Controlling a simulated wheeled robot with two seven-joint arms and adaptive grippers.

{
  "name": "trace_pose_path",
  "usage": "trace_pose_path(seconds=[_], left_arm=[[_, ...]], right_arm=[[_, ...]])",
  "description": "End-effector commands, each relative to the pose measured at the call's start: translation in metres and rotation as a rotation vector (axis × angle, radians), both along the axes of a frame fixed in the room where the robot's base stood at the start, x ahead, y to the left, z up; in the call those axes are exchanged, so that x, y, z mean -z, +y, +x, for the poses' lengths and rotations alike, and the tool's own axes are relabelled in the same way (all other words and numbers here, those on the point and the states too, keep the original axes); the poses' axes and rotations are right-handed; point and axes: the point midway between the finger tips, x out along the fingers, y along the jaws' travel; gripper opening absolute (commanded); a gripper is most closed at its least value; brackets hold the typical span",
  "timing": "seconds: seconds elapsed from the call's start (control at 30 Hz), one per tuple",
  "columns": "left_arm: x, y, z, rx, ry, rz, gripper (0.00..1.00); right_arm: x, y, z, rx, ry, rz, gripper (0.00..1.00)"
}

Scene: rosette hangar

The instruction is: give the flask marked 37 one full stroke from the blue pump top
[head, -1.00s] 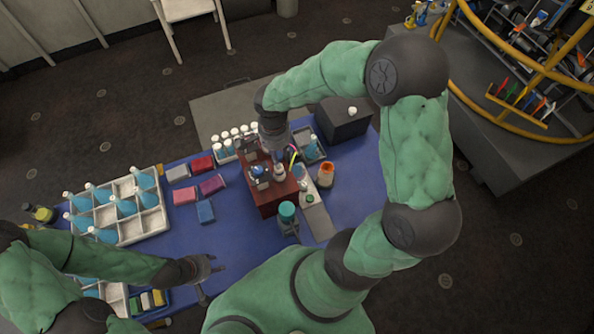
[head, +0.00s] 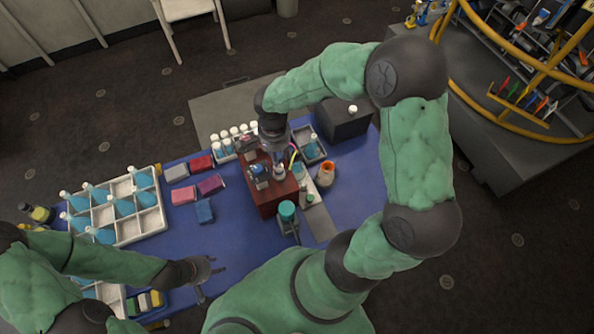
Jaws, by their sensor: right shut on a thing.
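My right gripper (head: 276,156) reaches down over the dark red-brown stand (head: 270,200) in the middle of the blue table. It is shut on a small pale thing, probably a flask, mostly hidden by the gripper. A small bottle with a blue part (head: 258,170) stands on the stand, left of this gripper; I cannot tell if it is the blue pump top. Several blue flasks with white tops (head: 124,205) stand in the white divided tray (head: 155,225) at the left. No number 37 is readable. My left gripper (head: 215,264) is open and empty near the table's front edge.
A row of white-capped bottles (head: 232,135) stands behind the stand. Coloured blocks (head: 184,195) lie left of it. A teal-topped container (head: 287,212), an orange-rimmed cup (head: 325,173), a grey tray (head: 314,150) and a dark box (head: 345,122) are close by.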

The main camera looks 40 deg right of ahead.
Motion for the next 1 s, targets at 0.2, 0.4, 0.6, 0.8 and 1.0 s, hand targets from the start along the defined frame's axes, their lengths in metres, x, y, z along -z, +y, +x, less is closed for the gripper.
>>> trace_pose_path(seconds=[0.2,0.4,0.6,0.8,1.0], left_arm=[[0.005,0.000,0.000,0.000,0.000,0.000,0.40],[0.008,0.000,0.000,0.000,0.000,0.000,0.40],[0.011,0.000,0.000,0.000,0.000,0.000,0.40],[0.015,0.000,0.000,0.000,0.000,0.000,0.40],[0.018,0.000,0.000,0.000,0.000,0.000,0.40]], right_arm=[[0.005,0.000,0.000,0.000,0.000,0.000,0.11],[0.008,0.000,0.000,0.000,0.000,0.000,0.11],[0.011,0.000,0.000,0.000,0.000,0.000,0.11],[0.015,0.000,0.000,0.000,0.000,0.000,0.11],[0.018,0.000,0.000,0.000,0.000,0.000,0.11]])
